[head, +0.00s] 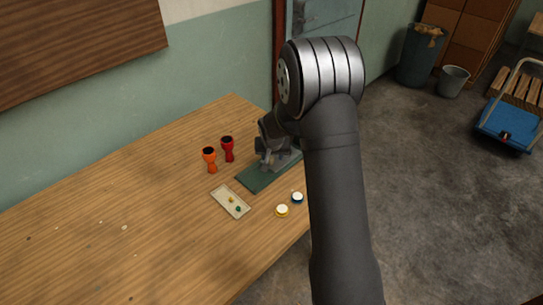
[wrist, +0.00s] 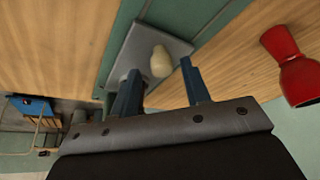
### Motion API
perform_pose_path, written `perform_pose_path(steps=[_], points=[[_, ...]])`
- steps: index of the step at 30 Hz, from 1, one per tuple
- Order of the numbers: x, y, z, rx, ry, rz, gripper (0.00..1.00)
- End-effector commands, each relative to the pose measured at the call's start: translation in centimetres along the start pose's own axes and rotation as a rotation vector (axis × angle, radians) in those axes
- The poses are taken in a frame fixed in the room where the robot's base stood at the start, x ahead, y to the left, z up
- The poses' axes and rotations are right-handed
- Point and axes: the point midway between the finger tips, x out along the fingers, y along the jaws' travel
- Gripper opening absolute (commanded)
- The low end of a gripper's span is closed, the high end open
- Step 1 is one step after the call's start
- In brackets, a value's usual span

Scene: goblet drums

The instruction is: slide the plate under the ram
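A grey plate (wrist: 138,47) with an upright cream knob (wrist: 161,62) lies on the green base (wrist: 205,12) in the wrist view. My gripper (wrist: 160,70) is open, its two blue fingers apart, and the knob shows between the fingertips with a gap on each side. I cannot tell how far the tips are above the plate. In the head view, my gripper (head: 270,160) is over the green base (head: 258,183), and my arm hides part of that area. I cannot make out the ram clearly in either view.
An orange goblet drum (head: 210,160) and a red goblet drum (head: 228,149) stand left of the base; the red one is at the right in the wrist view (wrist: 295,70). A pale tray (head: 224,204) with small pieces, a yellow-rimmed disc (head: 282,210) and a blue-rimmed disc (head: 297,198) lie in front.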

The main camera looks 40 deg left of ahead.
Motion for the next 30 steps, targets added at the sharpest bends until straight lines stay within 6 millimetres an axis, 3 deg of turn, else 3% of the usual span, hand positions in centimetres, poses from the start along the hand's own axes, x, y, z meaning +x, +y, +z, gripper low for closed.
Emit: perform_pose_path(steps=[6,11,30], points=[[-0.3,-0.1,0.0,0.000,-0.001,0.000,0.43],[-2.1,-0.1,0.0,0.000,0.000,-0.001,0.43],[-14.6,0.0,0.0,0.000,0.002,-0.001,0.43]])
